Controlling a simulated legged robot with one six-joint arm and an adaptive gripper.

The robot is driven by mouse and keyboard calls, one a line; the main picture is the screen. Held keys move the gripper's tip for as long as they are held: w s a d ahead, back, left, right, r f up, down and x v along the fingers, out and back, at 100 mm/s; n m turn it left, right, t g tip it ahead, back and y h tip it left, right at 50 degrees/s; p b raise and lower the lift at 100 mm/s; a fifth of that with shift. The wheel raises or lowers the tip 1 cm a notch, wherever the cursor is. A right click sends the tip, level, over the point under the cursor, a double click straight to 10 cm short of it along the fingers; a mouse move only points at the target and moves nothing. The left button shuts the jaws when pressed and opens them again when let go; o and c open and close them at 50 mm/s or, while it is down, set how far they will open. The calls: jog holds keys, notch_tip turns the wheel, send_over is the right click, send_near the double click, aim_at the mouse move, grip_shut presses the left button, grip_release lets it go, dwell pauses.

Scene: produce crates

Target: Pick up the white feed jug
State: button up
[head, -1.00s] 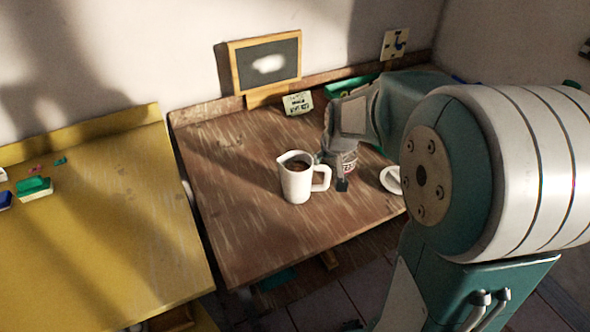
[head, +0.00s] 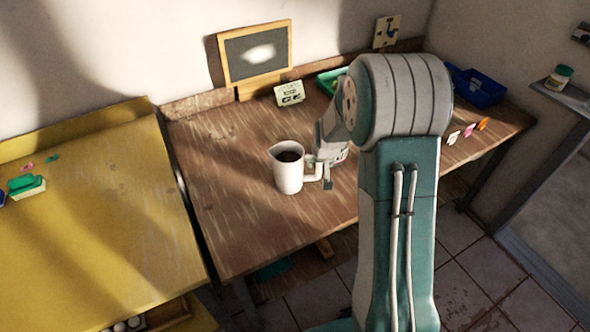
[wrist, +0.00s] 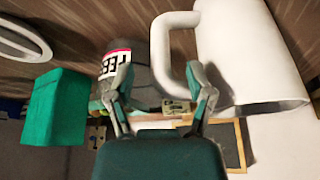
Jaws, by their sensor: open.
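The white jug (head: 289,172) stands upright on the brown wooden table, with dark contents showing at its top. In the wrist view, the jug (wrist: 245,50) fills the upper right, and its handle (wrist: 162,50) reaches left. My gripper (wrist: 160,70) is open and empty. Its fingers appear to either side of the handle's outer bar; I cannot tell whether either touches it. In the head view, my gripper (head: 325,172) is low on the jug's handle side, partly hidden by my arm.
A can with a red-and-white label (wrist: 118,65) stands close beyond the left finger. A green block-like thing (wrist: 55,108) is farther left. A framed board (head: 256,52), small sign (head: 289,94) and blue bin (head: 475,86) line the back. The table's left part is clear.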

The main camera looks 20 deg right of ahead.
aim_at(319, 166)
jog(key=shift+x, duration=1.85)
grip_shut()
jog(key=shift+w, duration=0.1)
jog(key=shift+r, duration=0.1)
jog(key=shift+r, duration=0.25)
notch_tip(319, 166, up, 3)
jog(key=shift+f, duration=0.1)
jog(key=s+d+r, duration=0.6)
jog(key=s+r, duration=0.3)
jog(key=s, duration=0.3)
jog(key=shift+s+d+r, duration=0.2)
jog(key=shift+d+r, duration=0.05)
jog(key=shift+r, duration=0.05)
